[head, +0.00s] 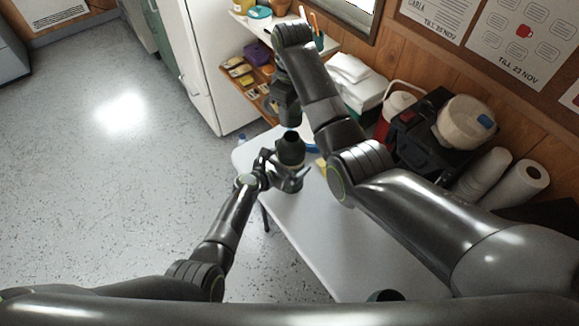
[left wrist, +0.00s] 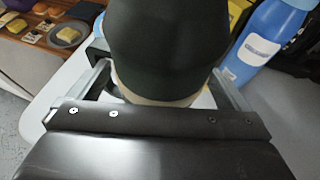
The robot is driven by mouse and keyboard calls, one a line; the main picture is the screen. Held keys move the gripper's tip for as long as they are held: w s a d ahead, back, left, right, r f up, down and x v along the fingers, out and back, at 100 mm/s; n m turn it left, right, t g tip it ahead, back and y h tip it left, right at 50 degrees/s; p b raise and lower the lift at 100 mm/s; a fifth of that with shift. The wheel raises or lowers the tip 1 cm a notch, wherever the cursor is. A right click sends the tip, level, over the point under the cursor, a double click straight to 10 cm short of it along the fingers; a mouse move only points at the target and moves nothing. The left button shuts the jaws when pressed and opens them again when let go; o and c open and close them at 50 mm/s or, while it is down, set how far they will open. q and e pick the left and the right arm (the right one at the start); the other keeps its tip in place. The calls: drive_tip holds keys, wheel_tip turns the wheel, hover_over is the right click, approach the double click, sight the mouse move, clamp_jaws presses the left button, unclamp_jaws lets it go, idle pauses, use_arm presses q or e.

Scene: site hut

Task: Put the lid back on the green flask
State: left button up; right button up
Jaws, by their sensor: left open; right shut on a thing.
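The dark green flask (head: 290,152) stands upright near the far left end of the white table (head: 318,232). My left gripper (head: 287,177) is around its lower part, jaws open. In the left wrist view the flask (left wrist: 167,45) fills the space between the two fingers, with a gap visible at the sides; its top is cut off. My right gripper (head: 290,122) points down just above the flask's mouth. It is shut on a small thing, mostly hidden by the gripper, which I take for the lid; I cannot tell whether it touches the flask.
A blue bottle (left wrist: 262,42) stands close to the right of the flask in the left wrist view. A black case (head: 425,125) and paper rolls (head: 520,185) line the wall. The table's near part is mostly clear.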

use_arm(q)
drive_tip(key=shift+w+d+f, duration=0.25)
drive_tip(key=shift+w+d, duration=0.05)
drive_tip(key=shift+w, duration=0.1)
drive_tip(key=c, duration=1.5)
drive_tip(key=shift+o, duration=0.2)
use_arm(e)
hover_over(292, 131)
drive_tip(key=s, duration=0.2)
drive_tip(key=shift+a+f, duration=0.1)
drive_tip(key=shift+f, duration=2.4)
drive_tip(key=shift+f, duration=0.1)
drive_tip(key=shift+f, duration=0.8)
drive_tip(key=shift+f, duration=0.55)
